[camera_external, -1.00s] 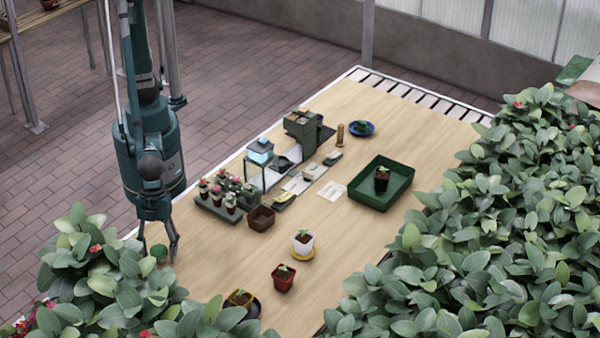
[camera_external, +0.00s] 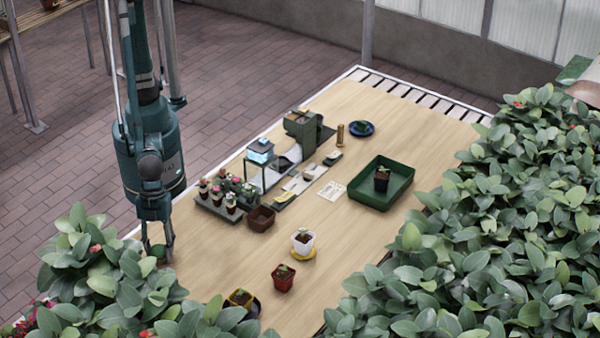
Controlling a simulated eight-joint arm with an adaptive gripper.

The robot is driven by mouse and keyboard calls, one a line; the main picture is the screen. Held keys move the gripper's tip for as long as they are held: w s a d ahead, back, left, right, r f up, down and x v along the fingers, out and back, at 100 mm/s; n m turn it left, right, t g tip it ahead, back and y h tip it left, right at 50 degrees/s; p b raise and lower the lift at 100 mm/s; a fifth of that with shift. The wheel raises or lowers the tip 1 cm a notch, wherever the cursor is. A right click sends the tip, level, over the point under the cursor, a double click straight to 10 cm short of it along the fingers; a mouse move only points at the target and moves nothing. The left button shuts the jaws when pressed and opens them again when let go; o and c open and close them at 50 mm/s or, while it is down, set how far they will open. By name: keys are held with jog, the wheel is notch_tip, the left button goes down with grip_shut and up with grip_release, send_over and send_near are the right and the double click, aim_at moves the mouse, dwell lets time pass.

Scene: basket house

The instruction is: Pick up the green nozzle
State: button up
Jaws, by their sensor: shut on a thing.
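A small green object, which I take for the green nozzle (camera_external: 159,250), is at the near left of the wooden table, just above the leaves. My gripper (camera_external: 160,257) points down there, with its fingers shut on the green nozzle. The fingers partly cover it, and its shape is too small to make out. I cannot tell whether it still touches the table.
Leafy plants (camera_external: 110,285) crowd the near left, close to my gripper, and more (camera_external: 480,230) fill the right. A tray of small flowers (camera_external: 218,211), a brown pot (camera_external: 261,218) and a red pot (camera_external: 283,278) stand on the table (camera_external: 225,268). A green tray (camera_external: 405,187) sits farther back.

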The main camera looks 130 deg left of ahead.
aim_at(158, 247)
jog(key=shift+r, duration=0.1)
jog(key=shift+r+p, duration=1.2)
jog(key=shift+r, duration=3.7)
